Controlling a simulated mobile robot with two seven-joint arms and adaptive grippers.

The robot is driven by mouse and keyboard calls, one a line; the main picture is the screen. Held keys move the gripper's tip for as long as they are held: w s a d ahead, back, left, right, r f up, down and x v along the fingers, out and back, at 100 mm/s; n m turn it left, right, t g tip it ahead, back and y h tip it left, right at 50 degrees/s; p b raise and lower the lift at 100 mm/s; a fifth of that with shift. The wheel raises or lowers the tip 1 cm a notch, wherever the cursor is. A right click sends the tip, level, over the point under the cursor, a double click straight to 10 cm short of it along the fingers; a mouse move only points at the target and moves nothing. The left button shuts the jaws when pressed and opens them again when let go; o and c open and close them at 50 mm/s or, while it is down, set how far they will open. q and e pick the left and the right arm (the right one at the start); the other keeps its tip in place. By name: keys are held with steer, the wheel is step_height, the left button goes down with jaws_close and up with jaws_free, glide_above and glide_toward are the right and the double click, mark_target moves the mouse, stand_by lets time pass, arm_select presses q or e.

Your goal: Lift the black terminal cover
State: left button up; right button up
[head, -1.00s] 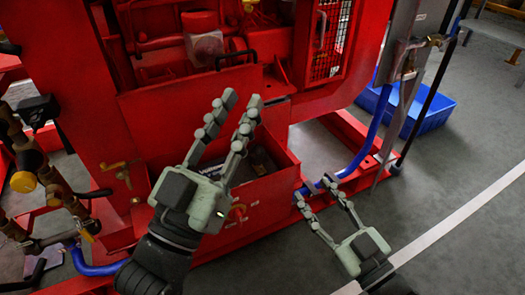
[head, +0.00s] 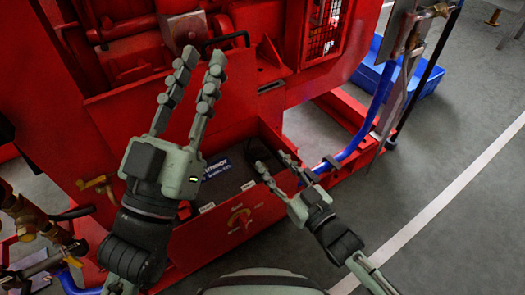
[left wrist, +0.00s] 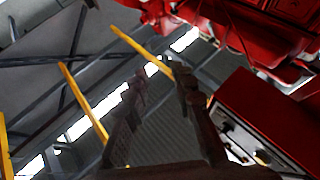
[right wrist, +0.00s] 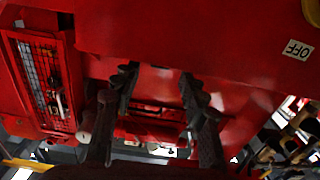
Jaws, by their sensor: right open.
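A battery (head: 222,172) with a white-lettered label sits in an open red box (head: 215,229) on the pumpset. A small dark shape (head: 257,151) shows in the box's right part; it may be the black terminal cover, but it is too dark to be sure. My right gripper (head: 273,162) is open, its fingertips over the box's right end beside that shape; I cannot tell whether they touch it. In the right wrist view its fingers (right wrist: 157,72) are apart with nothing between them. My left gripper (head: 202,56) is open and empty, raised before the red machine.
A black handle (head: 226,40) stands on the red frame behind the box. A blue hose (head: 365,140) and a blue crate (head: 400,70) are at the right. Brass valves and pipes (head: 30,220) are at the left. Grey floor at the lower right is clear.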

mark_target(265, 155)
steer(key=shift+x, duration=2.35)
steer(key=shift+c, duration=0.2)
jaws_close()
